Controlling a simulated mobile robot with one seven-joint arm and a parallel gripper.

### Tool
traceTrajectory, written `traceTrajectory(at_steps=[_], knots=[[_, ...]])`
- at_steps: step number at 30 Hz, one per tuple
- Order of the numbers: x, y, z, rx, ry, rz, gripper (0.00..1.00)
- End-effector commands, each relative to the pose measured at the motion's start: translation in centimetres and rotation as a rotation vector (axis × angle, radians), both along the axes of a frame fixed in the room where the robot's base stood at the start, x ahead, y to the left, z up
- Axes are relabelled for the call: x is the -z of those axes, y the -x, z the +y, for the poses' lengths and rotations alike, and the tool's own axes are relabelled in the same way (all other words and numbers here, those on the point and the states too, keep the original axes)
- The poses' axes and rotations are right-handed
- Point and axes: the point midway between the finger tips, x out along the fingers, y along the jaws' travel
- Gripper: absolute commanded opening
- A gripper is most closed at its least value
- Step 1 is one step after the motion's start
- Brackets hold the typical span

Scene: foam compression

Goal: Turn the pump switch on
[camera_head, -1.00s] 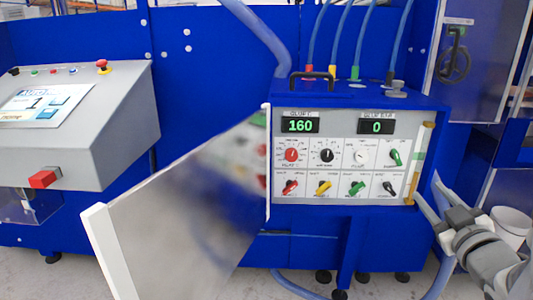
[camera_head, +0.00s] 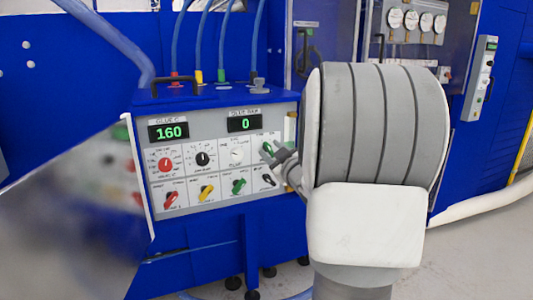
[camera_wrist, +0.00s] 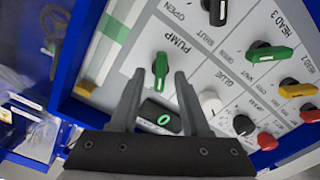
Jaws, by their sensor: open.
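The control panel (camera_head: 222,160) of the blue glue unit faces me, with displays reading 160 and 0. The pump switch is a green knob (camera_wrist: 161,70) beside the word PUMP in the wrist view. In the head view its green shows only partly (camera_head: 268,147), at the panel's upper right, with my gripper in front of it. My gripper (camera_wrist: 160,78) is open, its two fingertips on either side of the green knob as seen by the wrist camera. I cannot tell whether they touch it.
Other knobs sit close by: a black one (camera_wrist: 217,12), a green HEAD 3 knob (camera_wrist: 268,55), a white dial (camera_wrist: 210,101) and a red knob (camera_head: 165,164). An open metal door (camera_head: 85,195) stands left of the panel. Hoses (camera_head: 223,45) rise from the unit's top.

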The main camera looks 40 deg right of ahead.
Motion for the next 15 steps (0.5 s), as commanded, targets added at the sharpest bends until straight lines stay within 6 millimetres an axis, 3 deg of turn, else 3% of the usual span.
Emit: traceTrajectory(at_steps=[8,15], knots=[[-0.03,-0.17,-0.03,0.000,0.000,0.000,0.46],[-0.02,-0.14,-0.03,0.000,0.000,0.000,0.05]])
